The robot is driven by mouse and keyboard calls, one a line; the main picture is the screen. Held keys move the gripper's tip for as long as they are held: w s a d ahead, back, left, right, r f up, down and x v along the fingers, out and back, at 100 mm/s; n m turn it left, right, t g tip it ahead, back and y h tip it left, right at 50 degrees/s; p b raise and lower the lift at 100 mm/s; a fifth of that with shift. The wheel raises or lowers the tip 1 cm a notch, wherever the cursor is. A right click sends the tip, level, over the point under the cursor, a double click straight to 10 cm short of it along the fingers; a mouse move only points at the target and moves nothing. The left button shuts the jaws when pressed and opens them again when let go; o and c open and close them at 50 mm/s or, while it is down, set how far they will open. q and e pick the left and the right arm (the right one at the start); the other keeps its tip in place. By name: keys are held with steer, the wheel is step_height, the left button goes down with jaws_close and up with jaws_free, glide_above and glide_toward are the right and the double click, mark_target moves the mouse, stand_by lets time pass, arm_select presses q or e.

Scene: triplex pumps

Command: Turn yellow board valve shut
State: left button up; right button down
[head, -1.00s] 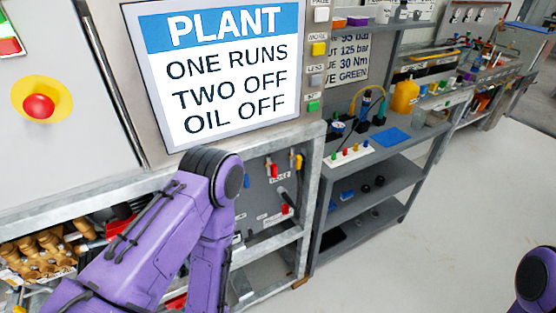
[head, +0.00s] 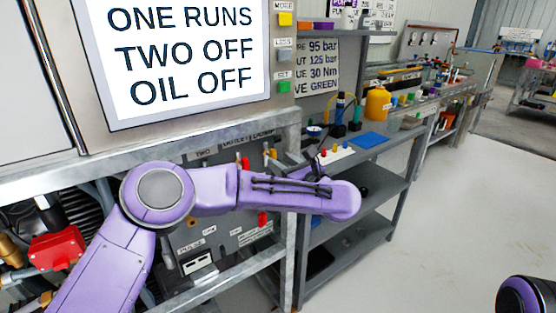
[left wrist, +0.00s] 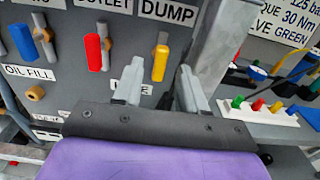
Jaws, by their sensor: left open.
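The yellow valve handle (left wrist: 160,62) hangs nearly upright, slightly tilted, on the grey board under the DUMP label in the left wrist view. Its small yellow top also shows in the head view (head: 272,153). My left gripper (left wrist: 160,82) is open and empty, pointing at the board. The handle appears between its two fingers in the picture, beyond the tips; I see no contact. In the head view, my left arm's purple links cross in front of the board and hide part of it. My right gripper is not in view.
A red handle (left wrist: 93,55) and a blue handle (left wrist: 22,41) hang left of the yellow one. A grey frame post (left wrist: 222,40) stands close right of my fingers. Beyond it, a shelf holds a white block with coloured knobs (head: 335,154). The floor at right is clear.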

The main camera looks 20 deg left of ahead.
arm_select(q)
steer(key=shift+x, duration=1.3)
steer(key=shift+d, duration=0.1)
jaws_close()
steer(key=shift+m, duration=0.3)
steer(key=m+p, duration=0.1)
steer(key=m, duration=0.2)
steer(key=shift+w, duration=0.1)
steer(key=m+p, duration=0.1)
steer(key=m, duration=0.4)
steer(key=shift+d, duration=0.1)
steer(key=m+p, duration=0.3)
steer(key=m, duration=0.2)
steer(key=shift+w+f, duration=0.1)
steer(key=shift+f+m+p, duration=0.2)
steer(key=shift+m+p, duration=0.7)
steer(key=shift+m, duration=1.2)
steer(key=shift+f, duration=0.1)
